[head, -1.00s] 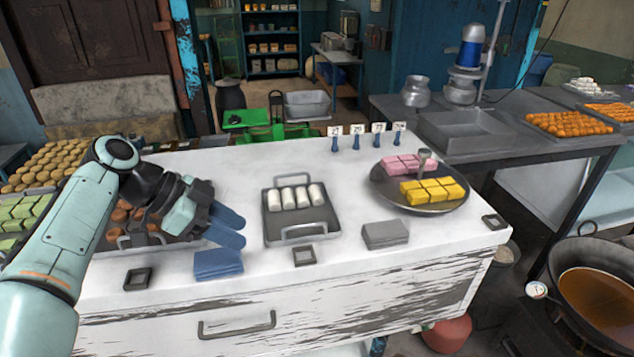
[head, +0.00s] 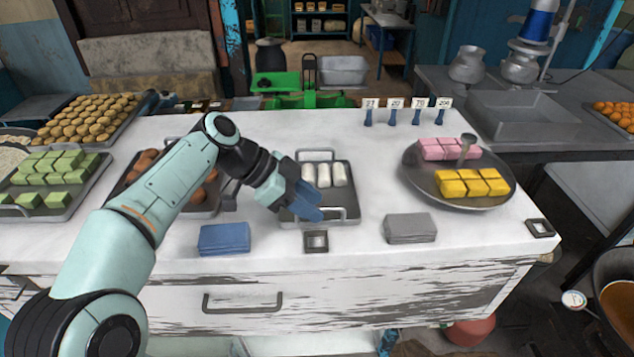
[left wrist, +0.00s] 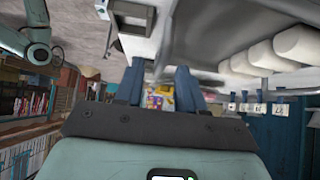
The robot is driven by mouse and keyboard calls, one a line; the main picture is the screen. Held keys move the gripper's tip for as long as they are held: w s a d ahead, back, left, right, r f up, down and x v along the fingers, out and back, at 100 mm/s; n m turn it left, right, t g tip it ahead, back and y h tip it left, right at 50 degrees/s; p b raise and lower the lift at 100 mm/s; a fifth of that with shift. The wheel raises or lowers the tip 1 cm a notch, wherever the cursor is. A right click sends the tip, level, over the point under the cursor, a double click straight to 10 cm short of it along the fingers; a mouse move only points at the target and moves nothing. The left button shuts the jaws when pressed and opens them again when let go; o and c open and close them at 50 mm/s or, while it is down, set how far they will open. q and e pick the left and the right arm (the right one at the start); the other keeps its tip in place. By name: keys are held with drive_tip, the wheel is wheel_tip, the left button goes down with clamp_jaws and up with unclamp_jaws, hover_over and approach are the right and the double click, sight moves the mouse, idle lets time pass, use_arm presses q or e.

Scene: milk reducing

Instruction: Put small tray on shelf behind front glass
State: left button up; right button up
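The small metal tray (head: 347,207) lies on the white counter with white rolls (head: 324,176) in it and a wire handle at its front and back. The rolls also show at upper right in the left wrist view (left wrist: 262,57). My left gripper (head: 308,207) is over the tray's front left part, beside the front handle. In the left wrist view its two blue fingers (left wrist: 160,85) are apart, with no held object visible between them. Whether the fingers touch the tray is unclear. My right gripper is out of view. I cannot make out the front glass.
A round dark plate (head: 410,180) with pink and yellow sweets is at right. A blue cloth stack (head: 224,239), a grey stack (head: 410,228) and a square frame (head: 316,241) lie near the front edge. Trays of brown and green sweets (head: 62,180) are at left.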

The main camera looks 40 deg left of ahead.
use_arm(q)
drive_tip(key=x, duration=0.5)
drive_tip(key=shift+s, duration=0.1)
clamp_jaws()
drive_tip(key=shift+r, duration=0.1)
idle(1.1)
